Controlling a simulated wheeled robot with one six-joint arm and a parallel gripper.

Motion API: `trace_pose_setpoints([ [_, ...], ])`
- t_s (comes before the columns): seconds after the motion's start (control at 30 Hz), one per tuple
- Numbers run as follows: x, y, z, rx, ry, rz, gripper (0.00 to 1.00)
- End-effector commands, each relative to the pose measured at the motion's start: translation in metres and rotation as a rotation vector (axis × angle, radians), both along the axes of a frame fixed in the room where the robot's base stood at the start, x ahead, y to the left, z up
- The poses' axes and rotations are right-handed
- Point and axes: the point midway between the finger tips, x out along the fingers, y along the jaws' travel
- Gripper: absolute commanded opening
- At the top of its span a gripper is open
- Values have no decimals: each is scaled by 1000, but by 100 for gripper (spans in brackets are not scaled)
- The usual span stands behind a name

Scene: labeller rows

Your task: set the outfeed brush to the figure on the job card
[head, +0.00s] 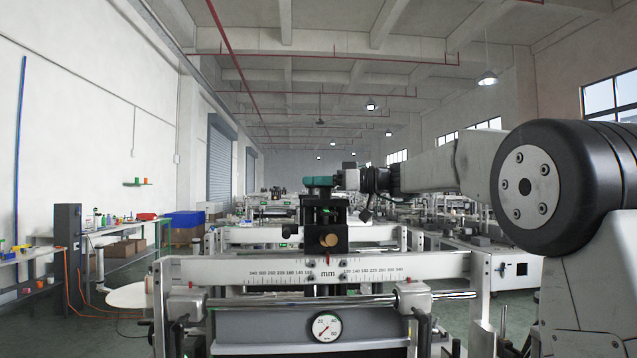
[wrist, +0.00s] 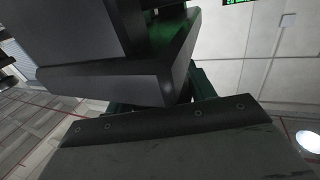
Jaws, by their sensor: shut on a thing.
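The black carriage (head: 322,218) with a brass knob (head: 329,240) stands upright at the middle of a pale crossbar scale (head: 220,271) marked in mm. A small red mark shows just below the knob; its exact reading is too small to tell. My gripper (head: 319,184) is at the top of the carriage, reaching in from the right, and is shut on its upper part. In the wrist view, dark grey blocks and green surfaces (wrist: 172,35) fill the middle close up; the grip itself is mostly hidden. I cannot make out a job card.
A round dial (head: 326,326) sits below the scale, above which a second pale crossbar (head: 260,235) runs behind the carriage. Benches with small items (head: 120,225) and a blue bin (head: 184,219) stand left. More machines (head: 500,265) fill the right and back.

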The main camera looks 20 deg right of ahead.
Motion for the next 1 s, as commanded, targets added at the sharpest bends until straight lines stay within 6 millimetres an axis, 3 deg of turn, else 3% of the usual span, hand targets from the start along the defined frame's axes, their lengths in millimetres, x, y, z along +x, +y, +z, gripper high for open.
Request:
trace_pose_setpoints([
  [0.17,0,0,1,1,-1,0,32],
  [0.2,0,0,1,1,-1,0,66],
  [0.23,0,0,1,1,-1,1,74],
  [0.57,-1,-3,0,0,0,0,75],
  [1.0,-34,-59,0,-1,-1,-2,75],
])
